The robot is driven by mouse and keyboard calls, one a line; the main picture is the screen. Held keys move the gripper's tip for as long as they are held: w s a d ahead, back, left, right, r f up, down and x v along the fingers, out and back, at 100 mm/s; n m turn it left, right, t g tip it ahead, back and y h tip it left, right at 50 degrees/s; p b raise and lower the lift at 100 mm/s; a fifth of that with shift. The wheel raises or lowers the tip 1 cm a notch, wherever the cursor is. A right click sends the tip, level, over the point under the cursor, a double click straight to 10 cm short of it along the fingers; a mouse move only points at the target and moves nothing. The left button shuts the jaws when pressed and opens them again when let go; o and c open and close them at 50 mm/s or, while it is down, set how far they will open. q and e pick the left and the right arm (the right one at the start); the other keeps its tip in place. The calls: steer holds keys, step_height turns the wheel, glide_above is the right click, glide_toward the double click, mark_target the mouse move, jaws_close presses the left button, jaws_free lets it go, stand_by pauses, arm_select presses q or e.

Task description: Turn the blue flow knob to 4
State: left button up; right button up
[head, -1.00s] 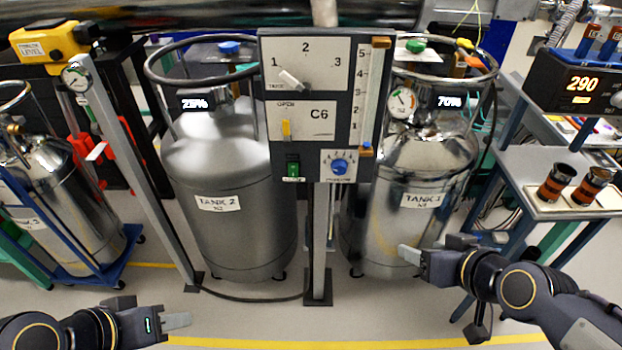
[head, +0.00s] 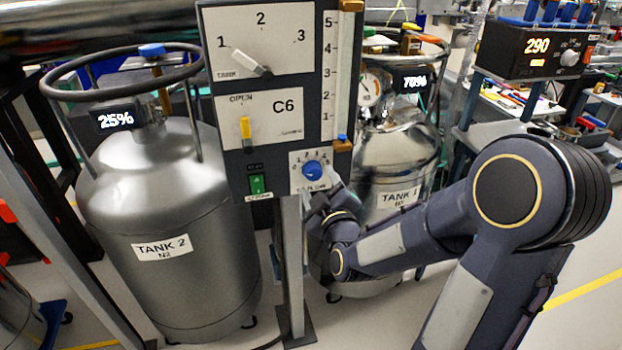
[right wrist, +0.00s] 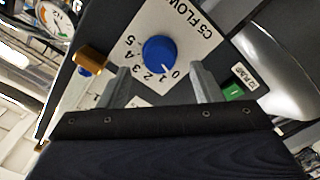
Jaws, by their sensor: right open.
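The blue flow knob (head: 312,170) sits on a white dial plate at the lower right of the grey panel. In the right wrist view the knob (right wrist: 160,51) is round, with numbers 0 to 5 around it and C5 FLOW printed on the plate. A small pale mark on its edge appears to point near 0 and 1. My right gripper (head: 322,193) is at the plate, just below the knob. In the wrist view my right gripper (right wrist: 161,82) is open, its fingers spread to either side, with the knob apart from them. My left gripper is out of view.
The panel also carries a tank selector (head: 252,63), a yellow lever (head: 245,128), a green switch (head: 257,184) and a vertical scale (head: 328,75). Tank 2 (head: 170,215) stands left of the post. Tank 1 (head: 398,160) stands behind my right arm.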

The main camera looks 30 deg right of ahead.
mark_target(314, 175)
steer(key=shift+x, duration=1.8)
steer(key=shift+c, duration=0.2)
steer(key=c, duration=1)
